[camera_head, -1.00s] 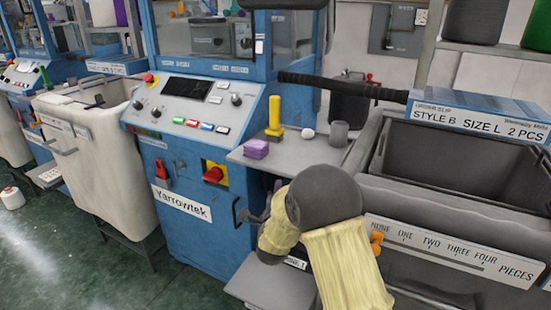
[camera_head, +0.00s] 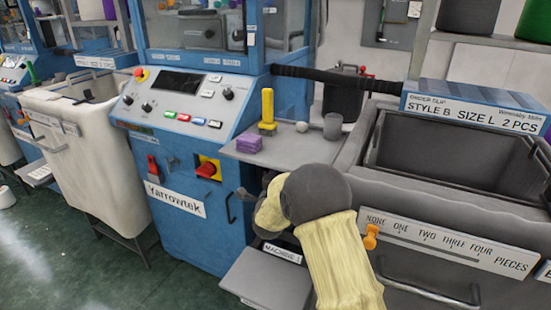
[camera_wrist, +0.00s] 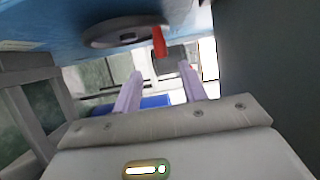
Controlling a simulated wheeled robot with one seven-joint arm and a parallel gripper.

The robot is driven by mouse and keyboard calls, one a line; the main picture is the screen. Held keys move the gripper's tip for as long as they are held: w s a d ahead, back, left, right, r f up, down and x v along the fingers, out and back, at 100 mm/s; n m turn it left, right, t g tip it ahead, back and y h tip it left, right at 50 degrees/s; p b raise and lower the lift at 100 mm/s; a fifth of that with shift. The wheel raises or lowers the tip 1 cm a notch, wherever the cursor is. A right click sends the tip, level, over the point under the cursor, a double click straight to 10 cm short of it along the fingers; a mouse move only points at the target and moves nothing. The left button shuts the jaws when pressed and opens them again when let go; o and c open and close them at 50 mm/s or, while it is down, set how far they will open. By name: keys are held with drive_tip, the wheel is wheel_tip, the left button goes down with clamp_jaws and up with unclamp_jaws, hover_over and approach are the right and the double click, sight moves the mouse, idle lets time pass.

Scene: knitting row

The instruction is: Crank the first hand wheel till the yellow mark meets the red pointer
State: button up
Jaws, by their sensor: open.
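In the wrist view, a grey hand wheel (camera_wrist: 122,32) shows at the top, seen nearly edge-on against a blue panel. A red peg-like part (camera_wrist: 159,42) stands at its right side; I cannot tell whether it is the pointer or a handle. No yellow mark on the wheel is visible. My gripper (camera_wrist: 160,74) is open, its two pale purple fingers apart below the wheel and the red part. Nothing is held between them. In the head view, my arm hides the gripper and most of the wheel area beside the blue Yarrowtek machine (camera_head: 188,235).
A grey shelf (camera_head: 290,150) above the arm holds a yellow-handled item (camera_head: 267,110), purple blocks (camera_head: 249,144) and a grey cup (camera_head: 332,126). A grey bin (camera_head: 350,165) with an orange slider (camera_head: 371,236) on its front stands close at right. A white bin (camera_head: 95,165) stands left.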

drive_tip(key=w+b, duration=0.1)
drive_tip(key=w, duration=1.1)
drive_tip(key=shift+a, duration=0.15)
drive_tip(key=shift+s, duration=0.1)
clamp_jaws()
